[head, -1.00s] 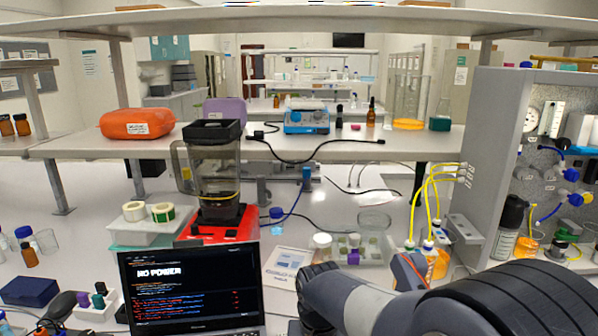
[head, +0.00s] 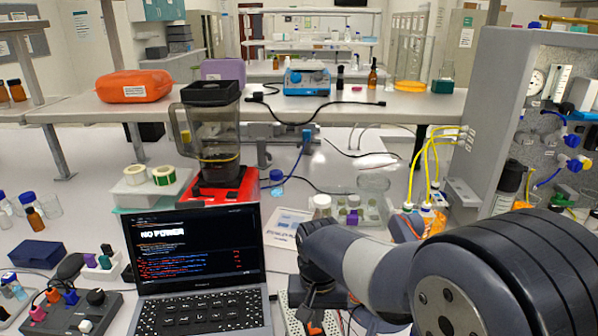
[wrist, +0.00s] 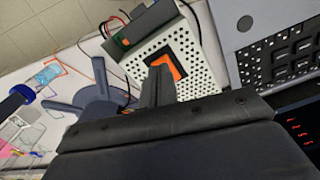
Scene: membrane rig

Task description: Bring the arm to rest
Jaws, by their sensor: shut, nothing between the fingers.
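My arm reaches in from the lower right of the head view, bent, with its wrist end pointing down. My gripper (head: 314,326) is partly cut off at the bottom edge there, just right of the laptop (head: 198,262).
A control box with knobs (head: 72,312) stands left of the laptop. Behind are a blender-like jar on a red base (head: 215,190), a rack of vials (head: 357,214) and a grey panel with yellow tubes (head: 437,165).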

